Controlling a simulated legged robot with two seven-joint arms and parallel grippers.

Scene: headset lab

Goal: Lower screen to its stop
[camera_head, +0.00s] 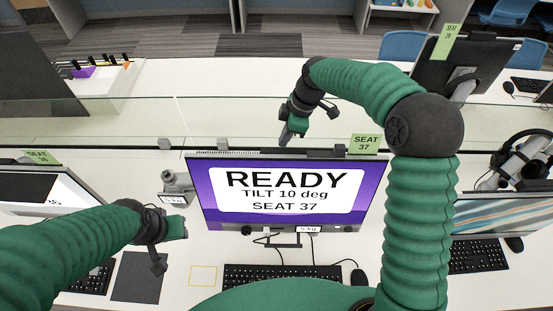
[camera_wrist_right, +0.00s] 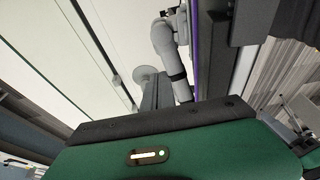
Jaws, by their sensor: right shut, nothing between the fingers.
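The seat 37 screen (camera_head: 290,213) stands in the middle of the head view, its purple and white face reading "READY, TILT 10 deg, SEAT 37". It also shows edge-on as a thin purple strip in the right wrist view (camera_wrist_right: 195,45). My right gripper (camera_head: 286,137) is shut and empty, above and behind the screen's top edge; I cannot tell whether it touches the screen. My left gripper (camera_head: 180,227) is to the left of the screen, over the desk, apart from it; its finger opening is too small to tell.
A keyboard (camera_head: 280,274) and a mouse (camera_head: 358,277) lie in front of the screen. A green seat 37 tag (camera_head: 366,144) stands at its top right. A grey support arm (camera_wrist_right: 168,45) shows behind the screen. Neighbouring screens stand left (camera_head: 60,190) and right (camera_head: 505,218). A glass divider runs behind.

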